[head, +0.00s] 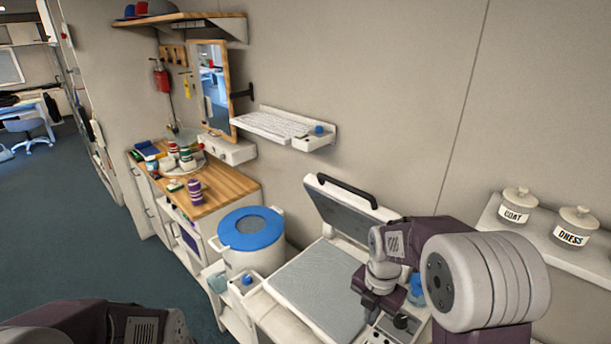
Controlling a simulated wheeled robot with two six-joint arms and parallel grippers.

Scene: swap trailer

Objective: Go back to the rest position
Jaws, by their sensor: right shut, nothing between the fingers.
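My right arm reaches in from the right in the head view. Its gripper (372,303) points down beside the right edge of an open machine with a flat grey lower plate (318,288) and a raised lid (345,210). The gripper is shut and empty. Its fingertips are small and partly hidden, so I cannot tell whether they touch anything. Part of my left arm shows at the bottom left; its gripper is not in view.
A blue-lidded white bin (250,230) stands left of the machine. A wooden counter (228,190) holds a striped mug (195,192) and small items. A wall shelf (545,240) carries two labelled jars. The floor (60,230) at left is clear.

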